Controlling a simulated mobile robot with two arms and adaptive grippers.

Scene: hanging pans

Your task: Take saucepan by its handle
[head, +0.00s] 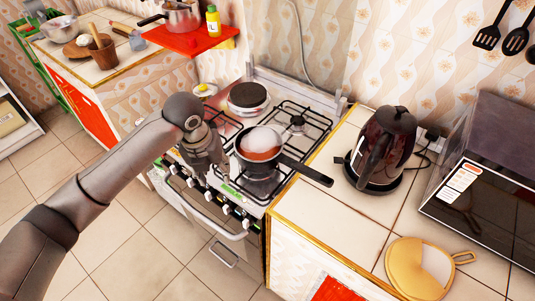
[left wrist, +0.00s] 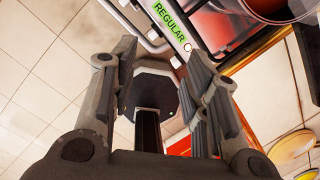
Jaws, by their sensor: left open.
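A dark saucepan (head: 243,157) with reddish contents stands on the gas stove. Its black handle (head: 308,174) points right, over the stove's edge toward the counter. My left gripper (head: 212,170) is left of the saucepan, above the stove's front edge, apart from the handle. In the left wrist view my left gripper (left wrist: 160,75) has its two fingers spread, with nothing between them. Part of the saucepan (left wrist: 268,8) shows at the top right there, with its dark handle (left wrist: 308,50) at the right edge. My right gripper is not in view.
The stove (head: 310,130) has knobs along its front. A dark kettle (head: 383,150) stands on the counter right of the handle, with a microwave (head: 490,190) beyond. A round yellow board (head: 405,268) lies on the counter. Another pot (head: 182,17) stands on a red shelf (head: 190,42).

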